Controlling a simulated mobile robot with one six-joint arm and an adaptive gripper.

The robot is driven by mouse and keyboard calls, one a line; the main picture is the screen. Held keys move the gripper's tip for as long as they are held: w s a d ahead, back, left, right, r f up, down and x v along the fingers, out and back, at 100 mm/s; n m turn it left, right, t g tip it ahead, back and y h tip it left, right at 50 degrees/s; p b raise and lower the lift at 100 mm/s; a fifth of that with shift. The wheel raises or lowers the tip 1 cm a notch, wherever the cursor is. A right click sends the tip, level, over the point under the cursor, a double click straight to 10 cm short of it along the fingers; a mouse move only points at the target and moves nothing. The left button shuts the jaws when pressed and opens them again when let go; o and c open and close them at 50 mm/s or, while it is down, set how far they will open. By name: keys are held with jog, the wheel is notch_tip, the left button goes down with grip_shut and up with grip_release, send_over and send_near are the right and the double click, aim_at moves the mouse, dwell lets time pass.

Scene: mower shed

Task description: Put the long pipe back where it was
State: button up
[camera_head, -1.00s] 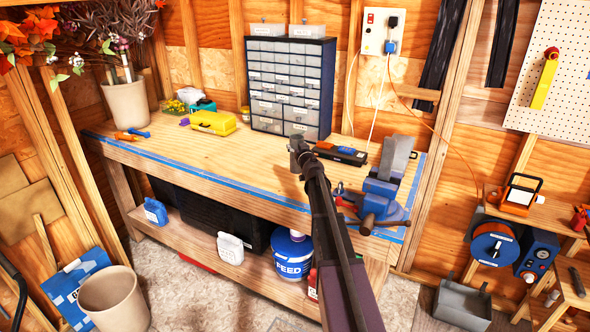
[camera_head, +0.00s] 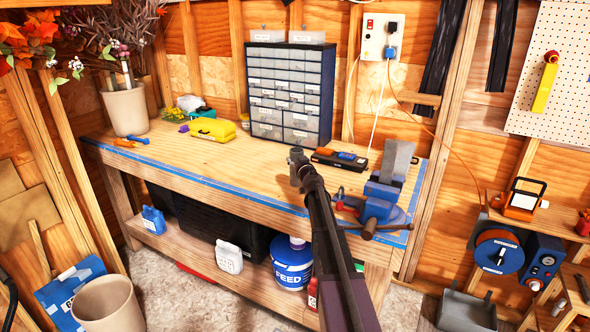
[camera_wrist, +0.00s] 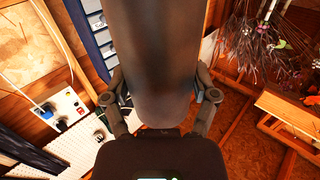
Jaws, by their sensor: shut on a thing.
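A thick grey-brown cylinder, which I take to be the long pipe (camera_wrist: 162,50), fills the upper middle of the wrist view. It runs from the top edge to a rounded end near my palm. My gripper (camera_wrist: 160,99) is shut on it, with a finger on each side. In the head view, the end of my arm (camera_head: 297,166) is in front of the workbench (camera_head: 200,165), left of the blue vise (camera_head: 382,200). The pipe cannot be told apart from my arm there, and its far end is out of the wrist view.
A drawer cabinet (camera_head: 290,95) and a black-and-orange level (camera_head: 340,158) are on the bench. A feed bucket (camera_head: 292,265) stands on the lower shelf. A blue machine with an orange reel (camera_head: 497,251) and short grey cylinders are at the right.

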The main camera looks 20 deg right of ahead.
jog(key=shift+f+b, duration=1.4)
jog(key=shift+f, duration=0.25)
jog(key=shift+f, duration=0.1)
jog(key=o, duration=1.2)
jog(key=shift+c, duration=0.2)
jog(key=shift+r, duration=0.2)
jog(key=s+a, duration=0.1)
jog(key=s, duration=1.1)
jog(key=shift+a, duration=0.25)
